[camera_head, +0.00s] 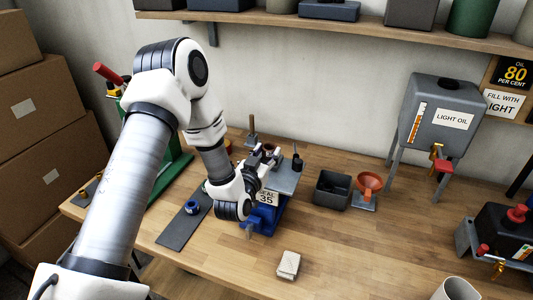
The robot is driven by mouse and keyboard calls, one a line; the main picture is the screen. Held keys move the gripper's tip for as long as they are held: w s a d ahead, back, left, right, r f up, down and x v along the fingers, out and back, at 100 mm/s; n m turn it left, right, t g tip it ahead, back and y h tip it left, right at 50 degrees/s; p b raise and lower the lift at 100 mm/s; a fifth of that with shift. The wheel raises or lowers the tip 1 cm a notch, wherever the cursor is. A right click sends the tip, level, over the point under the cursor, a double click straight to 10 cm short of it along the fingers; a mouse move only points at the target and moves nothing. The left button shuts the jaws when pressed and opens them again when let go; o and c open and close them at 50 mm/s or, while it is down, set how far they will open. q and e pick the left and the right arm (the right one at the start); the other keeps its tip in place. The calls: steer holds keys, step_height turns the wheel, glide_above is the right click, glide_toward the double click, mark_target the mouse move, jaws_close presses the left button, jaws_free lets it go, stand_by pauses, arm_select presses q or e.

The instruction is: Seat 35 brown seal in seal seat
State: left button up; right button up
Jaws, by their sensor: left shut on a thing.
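My left arm comes in from the left and reaches down to a blue fixture (270,217) with a label reading "SEAL 35". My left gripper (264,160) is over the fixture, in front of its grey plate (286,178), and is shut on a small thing. A small brown piece, seemingly the brown seal (269,148), shows at the fingertips. The seal seat is hidden by the gripper and wrist, so I cannot tell whether the seal touches it. My right gripper is not in view.
A dark open box (332,189) and an orange funnel (370,184) stand right of the fixture. A grey "LIGHT OIL" tank (440,112) stands behind. A dark mat (184,229) with a blue part (192,207) lies left. A pale block (288,264) lies in front; the front right bench is mostly clear.

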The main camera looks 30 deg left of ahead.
arm_select(q)
steer(key=shift+f+b, duration=0.95)
steer(key=shift+f, duration=0.25)
steer(key=o, duration=1.1)
steer(key=v, duration=0.7)
steer(key=shift+s+d, duration=0.1)
steer(key=shift+s, duration=0.2)
steer(key=shift+w, duration=0.1)
